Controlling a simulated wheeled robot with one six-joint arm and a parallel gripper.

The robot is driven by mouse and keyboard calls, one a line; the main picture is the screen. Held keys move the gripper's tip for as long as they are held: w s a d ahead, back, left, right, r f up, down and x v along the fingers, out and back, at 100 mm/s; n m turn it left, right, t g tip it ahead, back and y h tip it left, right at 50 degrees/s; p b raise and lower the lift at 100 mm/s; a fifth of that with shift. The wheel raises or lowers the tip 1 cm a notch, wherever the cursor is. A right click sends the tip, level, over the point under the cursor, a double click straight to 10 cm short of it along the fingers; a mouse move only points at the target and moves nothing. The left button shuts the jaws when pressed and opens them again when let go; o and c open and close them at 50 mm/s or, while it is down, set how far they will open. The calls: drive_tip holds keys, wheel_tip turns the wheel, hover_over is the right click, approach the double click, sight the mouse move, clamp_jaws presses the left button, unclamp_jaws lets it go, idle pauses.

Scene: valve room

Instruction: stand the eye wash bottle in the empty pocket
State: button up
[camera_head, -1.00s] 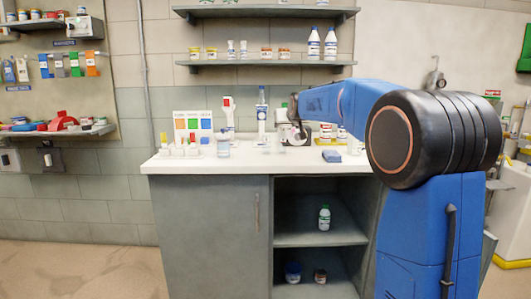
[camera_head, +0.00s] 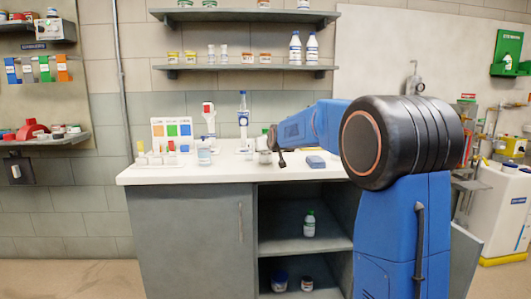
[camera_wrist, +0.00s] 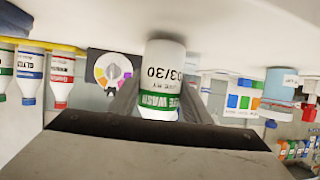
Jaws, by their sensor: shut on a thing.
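The eye wash bottle (camera_wrist: 163,68) is in the wrist view, white with a green label band and the print "03/30". My gripper (camera_wrist: 158,100) is shut on it, with a grey finger on each side; the jaws hide part of the bottle. In the head view my gripper (camera_head: 274,142) is small, above the white counter, and the bottle is hard to make out there. A green wall station (camera_head: 508,48) hangs at the upper right with a small white thing in it. I cannot tell which pocket is empty.
Wall shelves (camera_head: 245,67) hang above. A white tank (camera_head: 505,205) stands at the right. The floor at left is bare.

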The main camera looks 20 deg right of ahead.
drive_tip(key=shift+f, duration=0.45)
drive_tip(key=shift+f, duration=0.1)
drive_tip(key=o, duration=1.3)
drive_tip(key=shift+c, duration=0.2)
drive_tip(key=shift+s, duration=0.1)
drive_tip(key=v, duration=1.2)
